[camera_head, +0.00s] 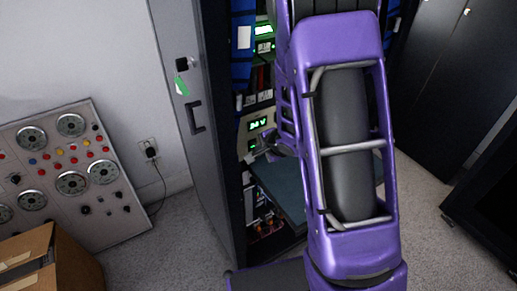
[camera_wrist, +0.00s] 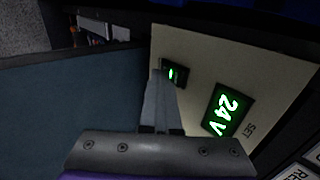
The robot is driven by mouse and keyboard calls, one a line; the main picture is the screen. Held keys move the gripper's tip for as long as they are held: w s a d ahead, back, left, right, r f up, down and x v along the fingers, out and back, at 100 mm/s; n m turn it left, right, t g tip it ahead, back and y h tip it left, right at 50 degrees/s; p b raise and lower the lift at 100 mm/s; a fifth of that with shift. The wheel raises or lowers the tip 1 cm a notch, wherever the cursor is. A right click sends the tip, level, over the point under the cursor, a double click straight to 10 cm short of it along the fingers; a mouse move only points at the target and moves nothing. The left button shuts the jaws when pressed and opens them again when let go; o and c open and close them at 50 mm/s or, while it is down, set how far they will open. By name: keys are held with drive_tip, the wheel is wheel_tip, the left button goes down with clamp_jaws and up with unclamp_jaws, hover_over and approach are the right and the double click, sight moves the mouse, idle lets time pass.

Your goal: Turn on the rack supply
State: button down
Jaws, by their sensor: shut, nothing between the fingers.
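The rack supply is a beige panel (camera_wrist: 205,60) in the rack, also seen in the head view (camera_head: 243,137). Its green display (camera_wrist: 228,110) reads 24 V, with SET printed beside it. A small black switch (camera_wrist: 180,76) with a glowing green mark sits on the panel. My gripper (camera_wrist: 160,75) is shut and empty, its fingertips at the left edge of the switch. They overlap the switch's edge in the wrist view; I cannot tell whether they touch. In the head view, my purple arm hides part of the panel, and my gripper (camera_head: 268,147) is small there.
A grey cabinet door (camera_head: 190,110) stands open left of the rack. A dark blue-grey flat surface (camera_head: 280,188) juts out below the panel. A sloped console (camera_head: 65,170) with dials and a cardboard box (camera_head: 60,262) are at left. Dark cabinets (camera_head: 450,80) stand at right.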

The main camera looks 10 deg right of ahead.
drive_tip(key=shift+r+p, duration=0.85)
drive_tip(key=shift+p, duration=0.05)
drive_tip(key=shift+s, duration=0.1)
